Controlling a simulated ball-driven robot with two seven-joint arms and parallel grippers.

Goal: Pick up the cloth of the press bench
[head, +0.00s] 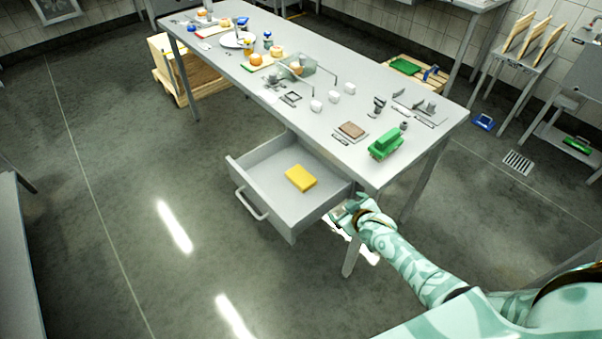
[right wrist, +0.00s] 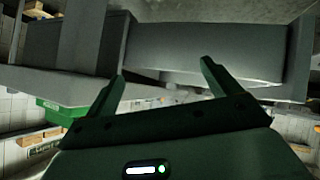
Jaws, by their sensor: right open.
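A yellow folded cloth (head: 300,178) lies flat inside the open grey drawer (head: 262,203) under the long bench (head: 330,75) in the head view. My right gripper (head: 342,211) is just outside the drawer's right front corner, below the bench edge, apart from the cloth. In the right wrist view its two fingers (right wrist: 163,72) are spread with nothing between them, in front of grey panels. The cloth is not visible in that view. My left gripper is not in view.
The bench top carries a green block-like object (head: 385,143), a brown pad (head: 351,130), several white cubes and tools. The drawer's handle (head: 251,205) sticks out to the left. A bench leg (head: 353,250) stands beside my right gripper. Floor left of the drawer is clear.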

